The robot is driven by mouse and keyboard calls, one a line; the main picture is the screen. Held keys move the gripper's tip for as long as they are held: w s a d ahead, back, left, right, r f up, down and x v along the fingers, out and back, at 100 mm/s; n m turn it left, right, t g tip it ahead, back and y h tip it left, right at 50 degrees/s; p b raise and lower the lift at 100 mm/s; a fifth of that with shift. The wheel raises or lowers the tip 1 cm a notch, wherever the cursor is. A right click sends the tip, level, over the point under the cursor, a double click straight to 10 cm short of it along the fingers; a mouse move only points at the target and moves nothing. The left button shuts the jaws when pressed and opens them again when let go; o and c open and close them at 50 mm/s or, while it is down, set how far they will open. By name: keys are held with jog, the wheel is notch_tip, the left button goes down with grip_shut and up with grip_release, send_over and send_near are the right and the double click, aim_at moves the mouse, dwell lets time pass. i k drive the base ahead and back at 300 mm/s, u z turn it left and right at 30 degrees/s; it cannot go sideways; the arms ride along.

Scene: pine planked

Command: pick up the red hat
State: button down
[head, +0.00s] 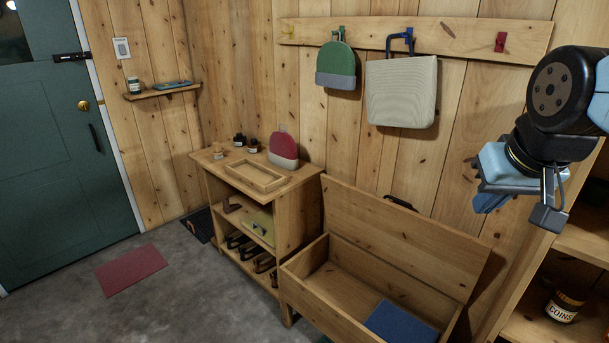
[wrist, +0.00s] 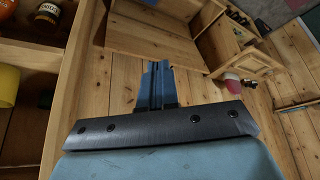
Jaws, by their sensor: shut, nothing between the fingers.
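The red hat (head: 284,143), with a grey lower band and a small loop on top, stands upright on the wooden cabinet's top near the wall. In the wrist view a small red and pale shape at the right (wrist: 232,84) looks like the same hat. My gripper (head: 489,204) is at the right of the head view, raised in front of the plank wall, well apart from the hat. In the wrist view its blue fingers (wrist: 154,82) are together with nothing between them.
The cabinet (head: 305,205) also bears a shallow wooden tray (head: 256,178) and several dark jars. An open-lidded bench (head: 405,245) stands between it and my arm. A green hat (head: 336,62) and a cream bag (head: 401,92) hang above. Shelves with a jar (head: 563,307) stand right.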

aim_at(283, 151)
jog(key=u, duration=0.45)
jog(key=k, duration=0.5)
jog(key=u, duration=0.9)
jog(key=k, duration=0.75)
jog(key=u, duration=0.8)
jog(key=i, duration=1.45)
jog(key=z, duration=0.3)
jog(key=i, duration=1.1)
jog(key=z, duration=0.6)
jog(key=i, duration=1)
jog(key=z, duration=1.2)
jog(key=i, duration=0.9)
jog(key=z, duration=0.6)
